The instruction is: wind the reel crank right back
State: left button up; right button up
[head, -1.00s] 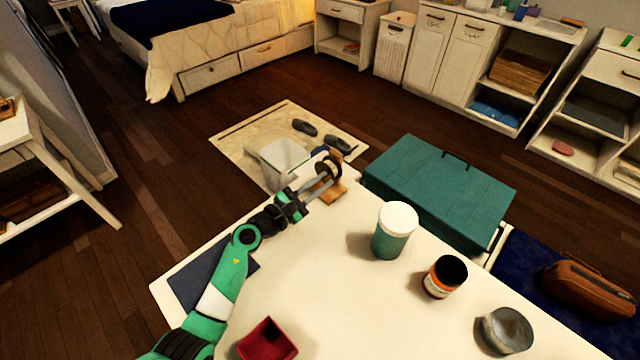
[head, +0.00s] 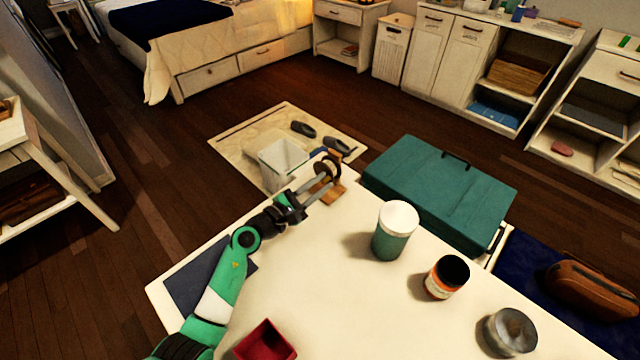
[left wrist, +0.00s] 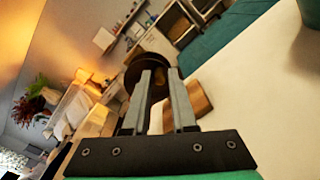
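The reel (head: 329,165) is a dark round spool standing on a small wooden base (head: 334,192) at the table's far edge. In the left wrist view the reel (left wrist: 152,66) is straight beyond my fingertips, with part of its wooden base (left wrist: 199,99) to the right. My left gripper (head: 323,187) reaches to the reel from the near left. Its two fingers (left wrist: 159,74) stand apart with a gap between them, and their tips overlap the reel in view. I cannot make out the crank or whether the fingers hold it. My right gripper is out of view.
On the white table (head: 330,290) stand a green jar with a white lid (head: 394,232), an orange-and-black jar (head: 446,277), a grey tin (head: 508,332) and a red box (head: 265,342). A clear bin (head: 283,160) and a teal chest (head: 440,190) stand beyond the table.

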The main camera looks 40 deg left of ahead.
pick_arm(q)
jog(key=shift+o, duration=1.3)
jog(key=shift+s, duration=0.1)
jog(key=shift+s+r, duration=0.1)
jog(key=shift+s, duration=0.25)
jog(key=s+p, duration=0.1)
jog(key=s, duration=0.2)
jog(key=s+p, duration=0.1)
jog(key=s, duration=0.3)
jog(key=s+a+p, duration=0.1)
jog(key=s, duration=0.2)
jog(key=shift+s, duration=0.35)
